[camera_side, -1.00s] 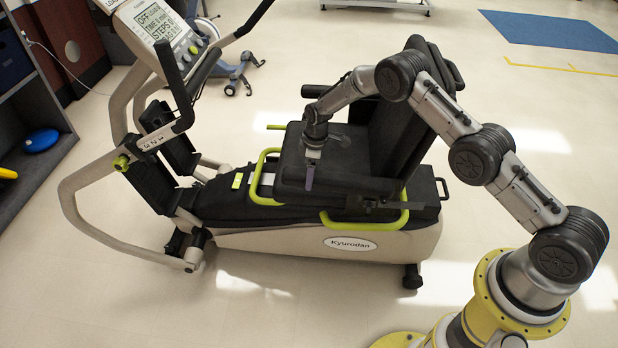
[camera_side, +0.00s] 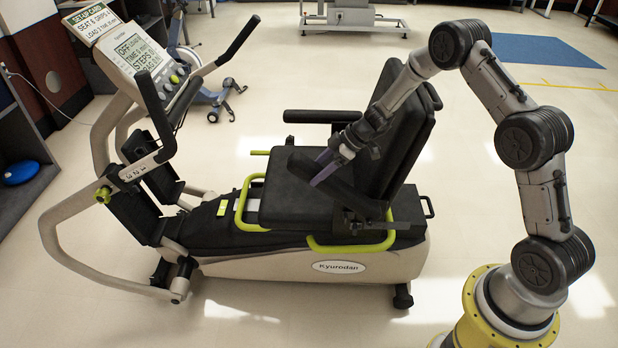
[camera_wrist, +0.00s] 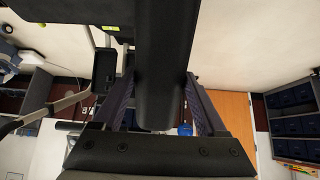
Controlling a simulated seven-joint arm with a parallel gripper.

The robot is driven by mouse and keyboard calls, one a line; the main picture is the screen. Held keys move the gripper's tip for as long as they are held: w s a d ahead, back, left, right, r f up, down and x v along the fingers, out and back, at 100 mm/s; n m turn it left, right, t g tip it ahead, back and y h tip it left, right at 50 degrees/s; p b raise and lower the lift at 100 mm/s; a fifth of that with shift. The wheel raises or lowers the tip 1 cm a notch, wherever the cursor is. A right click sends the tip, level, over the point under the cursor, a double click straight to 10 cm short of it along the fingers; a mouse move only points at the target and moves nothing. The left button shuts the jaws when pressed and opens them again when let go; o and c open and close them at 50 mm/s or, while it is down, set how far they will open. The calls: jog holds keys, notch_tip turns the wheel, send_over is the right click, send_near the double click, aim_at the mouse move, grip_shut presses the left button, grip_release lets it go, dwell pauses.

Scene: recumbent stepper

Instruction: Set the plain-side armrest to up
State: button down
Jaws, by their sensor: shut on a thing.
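The near armrest (camera_side: 345,192) of the black seat is a padded black bar, sloping from the backrest (camera_side: 398,150) up toward the console side. My gripper (camera_side: 326,168), with purple fingers, is shut on this armrest. In the wrist view my fingers (camera_wrist: 160,105) lie on both sides of the black bar (camera_wrist: 165,55). The far armrest (camera_side: 322,116) stands out roughly level on the other side of the seat. My wrist hides part of the near armrest and backrest. I cannot tell from markings which armrest is the plain-side one.
The stepper's console (camera_side: 140,55) and handles stand at the left. A lime lever (camera_side: 362,242) runs below the near side of the seat. Dark shelves (camera_side: 22,150) stand at the far left. The floor in front of the machine is clear.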

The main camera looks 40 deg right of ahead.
jog(key=s+d+r+t+y, duration=0.2)
jog(key=s+d+t+y, duration=0.1)
jog(key=s+d, duration=0.4)
jog(key=s+d+r+t+y, duration=0.3)
jog(key=s+d+t+y, duration=0.1)
jog(key=s+d, duration=0.2)
jog(key=shift+s+d+r, duration=0.3)
jog(key=shift+s+d, duration=0.1)
grip_release()
jog(key=v, duration=0.7)
jog(key=shift+s+d+f, duration=0.2)
